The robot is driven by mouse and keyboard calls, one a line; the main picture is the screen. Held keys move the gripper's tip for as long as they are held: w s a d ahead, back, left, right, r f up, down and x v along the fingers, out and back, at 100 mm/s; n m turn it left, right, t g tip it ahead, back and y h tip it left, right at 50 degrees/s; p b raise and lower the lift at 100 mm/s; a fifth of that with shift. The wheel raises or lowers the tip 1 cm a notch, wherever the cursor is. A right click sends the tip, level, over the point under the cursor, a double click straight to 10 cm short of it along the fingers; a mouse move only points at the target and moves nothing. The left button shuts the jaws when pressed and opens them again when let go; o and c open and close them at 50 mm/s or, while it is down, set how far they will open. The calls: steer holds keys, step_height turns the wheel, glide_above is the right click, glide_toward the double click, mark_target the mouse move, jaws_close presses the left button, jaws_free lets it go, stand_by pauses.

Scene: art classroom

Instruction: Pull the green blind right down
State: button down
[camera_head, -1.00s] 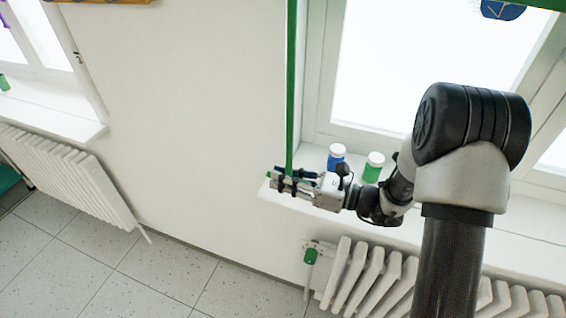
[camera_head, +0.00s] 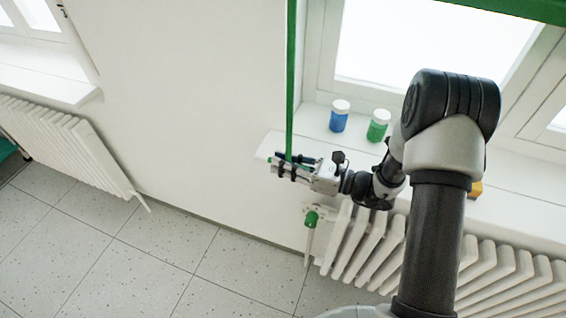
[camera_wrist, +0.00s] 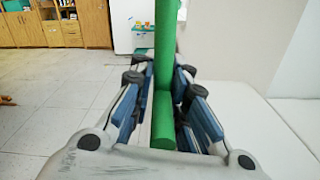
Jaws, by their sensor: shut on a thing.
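The green blind (camera_head: 520,8) shows at the top right in the head view, its lower edge crossing the upper window. A long green strap (camera_head: 291,80) hangs beside the window, against the white wall. My gripper (camera_head: 285,163) is shut on this strap, low down near the left end of the windowsill. The wrist view shows the green strap (camera_wrist: 166,45) running up between the blue-padded fingers of the gripper (camera_wrist: 165,100). The blind's upper part is out of view.
A blue jar (camera_head: 339,117) and a green jar (camera_head: 378,126), both white-lidded, stand on the windowsill (camera_head: 520,205) behind my arm. A yellow-orange object (camera_head: 475,189) is partly hidden by my arm. A white radiator (camera_head: 480,268) with a green valve (camera_head: 311,218) is below.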

steer(key=c, duration=1.6)
jaws_free()
steer(key=shift+w+d, duration=0.15)
steer(key=shift+w, duration=0.05)
steer(key=v, duration=1.2)
steer(key=shift+s+r, duration=0.1)
steer(key=shift+c, duration=0.5)
